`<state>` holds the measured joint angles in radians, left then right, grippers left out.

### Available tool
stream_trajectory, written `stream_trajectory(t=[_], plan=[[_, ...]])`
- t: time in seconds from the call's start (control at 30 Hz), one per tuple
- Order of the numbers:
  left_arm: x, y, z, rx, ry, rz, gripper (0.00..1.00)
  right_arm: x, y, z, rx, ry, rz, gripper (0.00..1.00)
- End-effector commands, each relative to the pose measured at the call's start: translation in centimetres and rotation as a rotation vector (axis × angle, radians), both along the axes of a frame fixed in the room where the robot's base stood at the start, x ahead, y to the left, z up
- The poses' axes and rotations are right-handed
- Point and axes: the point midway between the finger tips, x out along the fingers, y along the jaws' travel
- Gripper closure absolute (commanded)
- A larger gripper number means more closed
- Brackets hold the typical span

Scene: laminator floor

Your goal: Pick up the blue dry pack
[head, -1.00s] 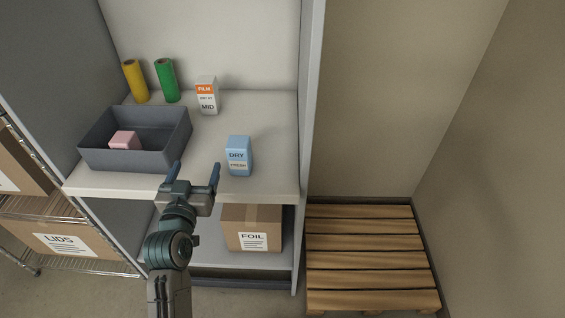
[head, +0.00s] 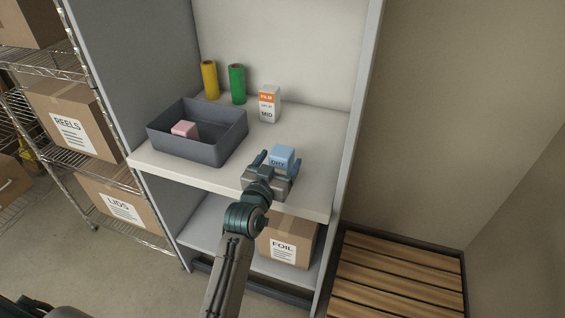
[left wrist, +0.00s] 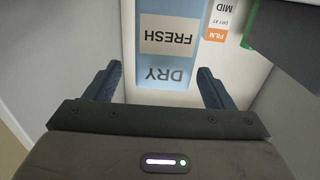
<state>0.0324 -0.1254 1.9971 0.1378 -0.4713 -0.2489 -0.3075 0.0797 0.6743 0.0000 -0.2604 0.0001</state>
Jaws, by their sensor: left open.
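The blue dry pack (head: 283,154) stands upright on the white shelf near its front edge. My left gripper (head: 277,160) is open at the pack, with one finger toward each side of it in the head view, and hides the pack's lower part. In the left wrist view the pack (left wrist: 168,40) shows upside down with its DRY and FRESH labels, ahead of and between the two open fingertips (left wrist: 158,80). I cannot tell whether the fingers reach past its front face. My right gripper is not in view.
A grey bin (head: 222,143) with a pink block (head: 184,129) stands to the left. A yellow roll (head: 209,80), a green roll (head: 237,84) and a FILM carton (head: 269,103) stand behind. The cabinet's side wall (head: 357,110) is at right. A FOIL box (head: 290,240) sits below.

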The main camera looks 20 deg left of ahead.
Motion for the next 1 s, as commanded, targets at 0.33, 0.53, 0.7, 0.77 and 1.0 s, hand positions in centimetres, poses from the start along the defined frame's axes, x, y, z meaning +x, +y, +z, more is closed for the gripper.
stream_trajectory(t=[0.33, 0.53, 0.7, 0.77, 1.0], plan=[[3.2, 0.0, 0.1, 0.000, 0.000, 0.001, 0.24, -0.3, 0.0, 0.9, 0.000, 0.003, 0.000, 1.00], [3.1, 0.0, 0.1, 0.000, 0.000, 0.001, 0.33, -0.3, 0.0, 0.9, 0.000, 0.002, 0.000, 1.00], [3.1, 0.0, 0.1, 0.000, 0.000, 0.001, 0.67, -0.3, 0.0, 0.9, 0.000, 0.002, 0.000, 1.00], [3.1, 0.0, 0.1, 0.000, 0.000, 0.001, 0.78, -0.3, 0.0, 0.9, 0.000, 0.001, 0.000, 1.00], [3.1, 0.0, 0.2, -0.001, -0.002, 0.001, 0.78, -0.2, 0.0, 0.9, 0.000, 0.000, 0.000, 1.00]])
